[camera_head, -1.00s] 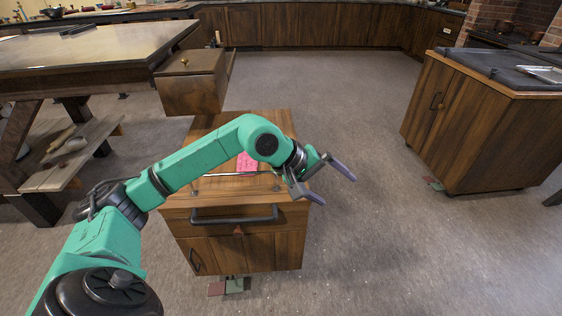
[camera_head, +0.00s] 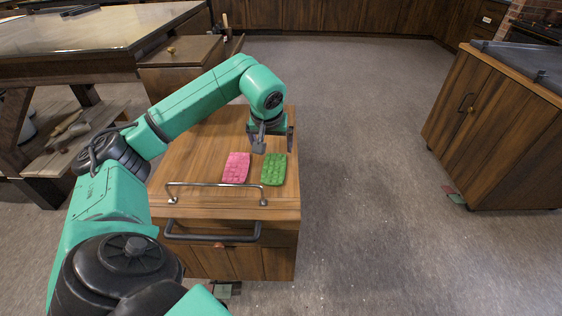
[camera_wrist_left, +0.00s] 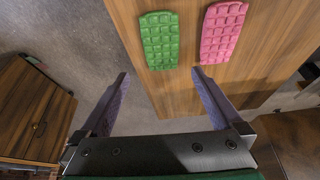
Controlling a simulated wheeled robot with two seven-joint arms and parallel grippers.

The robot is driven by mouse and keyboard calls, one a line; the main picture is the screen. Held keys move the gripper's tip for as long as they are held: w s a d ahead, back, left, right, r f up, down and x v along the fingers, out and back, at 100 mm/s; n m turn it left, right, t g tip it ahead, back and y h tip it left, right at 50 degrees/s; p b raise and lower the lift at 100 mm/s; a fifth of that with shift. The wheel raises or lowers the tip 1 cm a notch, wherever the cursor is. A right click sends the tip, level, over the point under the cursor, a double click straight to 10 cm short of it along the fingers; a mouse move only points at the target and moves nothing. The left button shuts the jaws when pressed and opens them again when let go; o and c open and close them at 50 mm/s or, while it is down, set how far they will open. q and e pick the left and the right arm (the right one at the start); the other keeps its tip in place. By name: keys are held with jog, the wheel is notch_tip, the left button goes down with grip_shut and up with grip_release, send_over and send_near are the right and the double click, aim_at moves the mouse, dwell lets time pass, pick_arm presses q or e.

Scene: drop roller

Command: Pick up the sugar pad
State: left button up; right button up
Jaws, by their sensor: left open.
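Two flat pads with a raised block pattern lie side by side on the wooden cabinet top, a pink pad (camera_head: 236,167) on the left and a green pad (camera_head: 273,169) on the right. I cannot tell which is the sugar pad. My left gripper (camera_head: 274,143) is open and empty, pointing down just behind the green pad. In the left wrist view, the green pad (camera_wrist_left: 160,40) lies ahead of the open fingers, and the pink pad (camera_wrist_left: 223,32) lies ahead and to the right. My right gripper is not in view.
The cabinet top (camera_head: 190,150) has a metal rail (camera_head: 215,186) along its front edge. A table (camera_head: 90,45) with a drawer stands behind left. Another wooden cabinet (camera_head: 490,130) stands at the right, with open floor between.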

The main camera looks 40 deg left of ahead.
aim_at(274, 167)
pick_arm(q)
jog(key=x, duration=0.4)
jog(key=b+x, duration=0.1)
jog(key=x, duration=0.3)
jog(key=b+x, duration=0.1)
jog(key=x, duration=0.3)
jog(key=shift+s+f, duration=0.15)
jog(key=shift+s, duration=0.1)
jog(key=c, duration=1.2)
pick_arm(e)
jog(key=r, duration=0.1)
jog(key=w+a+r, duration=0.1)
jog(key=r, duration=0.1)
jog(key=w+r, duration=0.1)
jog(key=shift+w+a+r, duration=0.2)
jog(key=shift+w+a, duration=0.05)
